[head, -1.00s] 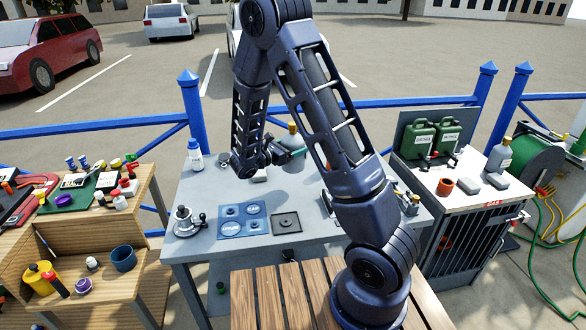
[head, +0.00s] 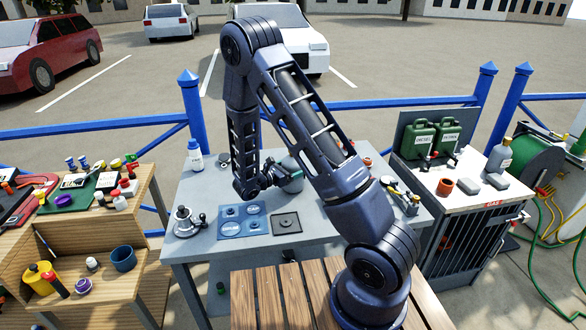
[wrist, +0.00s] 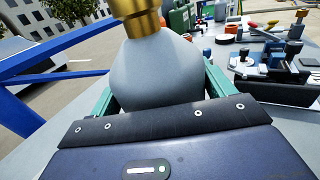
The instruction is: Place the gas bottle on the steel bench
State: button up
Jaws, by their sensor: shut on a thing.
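My gripper (head: 281,182) is shut on a grey gas bottle (head: 290,167), low over the middle of the grey steel bench (head: 192,249). In the wrist view, the bottle (wrist: 160,72) has rounded grey shoulders and a brass top, with green gripper fingers on both sides. Its base is hidden, so I cannot tell whether it touches the bench. My arm covers part of the bench behind and right of the bottle.
The bench holds a blue mat (head: 243,221), a dark square plate (head: 286,223), a white bottle with a blue cap (head: 195,155) and a metal fixture (head: 185,222). A cabinet with green cans (head: 421,140) and another grey bottle (head: 498,158) stands right.

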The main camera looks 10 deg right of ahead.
jog(key=shift+f, duration=0.15)
jog(key=o, duration=1.5)
jog(key=shift+o, duration=0.2)
jog(key=shift+s+a, duration=0.1)
jog(key=shift+a, duration=0.1)
jog(key=v, duration=1.1)
jog(key=shift+a, duration=0.25)
